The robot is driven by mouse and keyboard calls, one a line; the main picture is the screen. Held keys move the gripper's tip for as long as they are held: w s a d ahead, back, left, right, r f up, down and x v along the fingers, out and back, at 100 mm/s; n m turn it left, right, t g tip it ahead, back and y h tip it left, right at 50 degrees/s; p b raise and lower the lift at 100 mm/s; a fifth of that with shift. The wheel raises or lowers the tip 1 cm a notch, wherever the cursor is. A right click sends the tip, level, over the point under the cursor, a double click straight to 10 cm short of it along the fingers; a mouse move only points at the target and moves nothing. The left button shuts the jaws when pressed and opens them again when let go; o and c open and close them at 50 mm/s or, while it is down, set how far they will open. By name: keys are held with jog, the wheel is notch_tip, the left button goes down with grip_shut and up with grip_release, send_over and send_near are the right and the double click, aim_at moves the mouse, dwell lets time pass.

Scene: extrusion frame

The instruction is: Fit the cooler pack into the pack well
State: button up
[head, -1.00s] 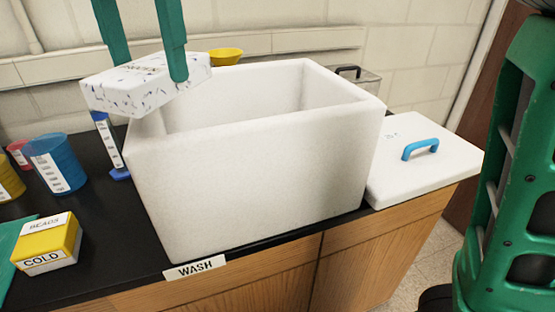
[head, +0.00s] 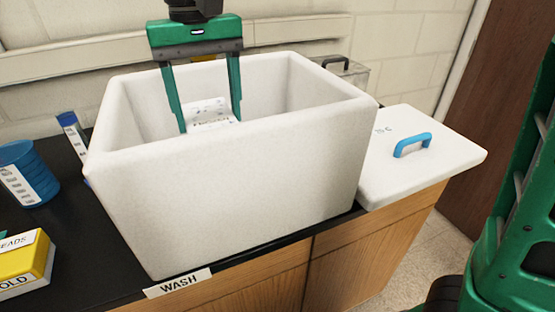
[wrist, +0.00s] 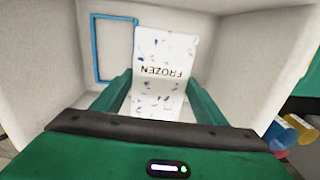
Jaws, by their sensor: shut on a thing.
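The cooler pack (head: 208,112) is a white block with blue specks. It reads FROZEN in the wrist view (wrist: 164,68). My gripper (head: 211,126) is shut on it, one green finger on each side, and holds it inside the open white foam box (head: 250,185). The near wall hides the lower part of the pack in the head view. In the wrist view a blue rectangular outline (wrist: 96,50), which looks like the pack well, shows inside the box. The pack overlaps its right side. I cannot tell whether they touch.
A white lid (head: 425,155) with a blue handle lies right of the box. A blue beaker (head: 28,172) and a yellow box (head: 22,268) stand on the black bench at left. A clear container (head: 345,75) stands behind. The box walls surround my fingers.

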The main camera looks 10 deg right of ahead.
jog(key=w+d+f, duration=0.1)
jog(key=d+f, duration=0.1)
jog(key=d, duration=0.1)
jog(key=w+d+f, duration=0.1)
jog(key=d+f, duration=0.1)
jog(key=d, duration=0.2)
jog(key=w+d+f, duration=0.1)
jog(key=d+f, duration=0.2)
jog(key=d, duration=0.1)
jog(key=shift+w+d+f, duration=0.1)
jog(key=shift+d+f, duration=0.05)
jog(key=shift+f, duration=1.95)
jog(key=o, duration=1.5)
jog(key=shift+c, duration=0.2)
notch_tip(320, 180, up, 12)
